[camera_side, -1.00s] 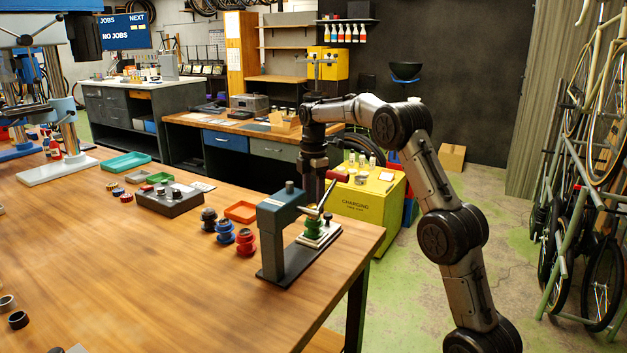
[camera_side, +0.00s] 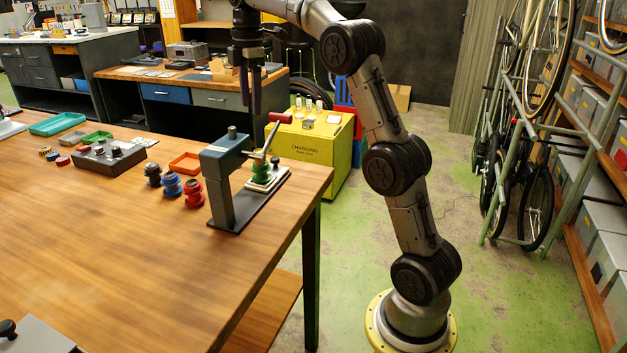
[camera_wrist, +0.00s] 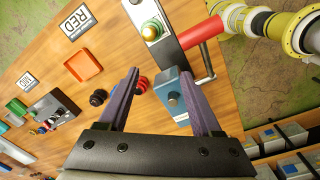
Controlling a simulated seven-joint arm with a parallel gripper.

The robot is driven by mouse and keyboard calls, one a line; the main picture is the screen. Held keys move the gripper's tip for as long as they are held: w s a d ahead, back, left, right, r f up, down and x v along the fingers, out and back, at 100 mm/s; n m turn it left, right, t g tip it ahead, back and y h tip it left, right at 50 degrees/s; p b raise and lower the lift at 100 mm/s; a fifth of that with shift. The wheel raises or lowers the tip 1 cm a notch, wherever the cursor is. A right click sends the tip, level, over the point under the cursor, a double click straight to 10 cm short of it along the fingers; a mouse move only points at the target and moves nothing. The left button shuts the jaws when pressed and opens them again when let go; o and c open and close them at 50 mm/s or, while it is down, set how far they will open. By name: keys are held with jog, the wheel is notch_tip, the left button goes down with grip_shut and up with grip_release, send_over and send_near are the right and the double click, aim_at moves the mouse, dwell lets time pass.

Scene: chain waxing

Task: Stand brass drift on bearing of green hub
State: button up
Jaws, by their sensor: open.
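The green hub (camera_side: 261,169) stands on a pale plate on the base of the arbor press (camera_side: 222,180), near the table's right end. In the wrist view the green hub (camera_wrist: 152,33) has a round gold-coloured top. I cannot tell whether that is the brass drift standing on it or only the hub's bearing. My gripper (camera_side: 251,108) hangs above the hub, clear of it, pointing down. In the wrist view my gripper (camera_wrist: 158,74) has its fingers apart with nothing held between them.
The press lever with its red handle (camera_wrist: 200,37) rises beside the hub. Black (camera_side: 153,174), blue (camera_side: 171,184) and red hubs (camera_side: 193,194) stand left of the press.

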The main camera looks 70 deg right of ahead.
jog(key=s+a+r+m+t, duration=0.1)
jog(key=s+a+m+t, duration=0.3)
jog(key=s+a, duration=0.9)
jog(key=s+a+f+m, duration=0.3)
jog(key=s+a+f, duration=0.1)
jog(key=s, duration=0.3)
jog(key=s+a+f+m+t, duration=0.1)
jog(key=s+a+f+m, duration=0.3)
jog(key=s+f, duration=0.3)
jog(key=shift+s+r, duration=0.1)
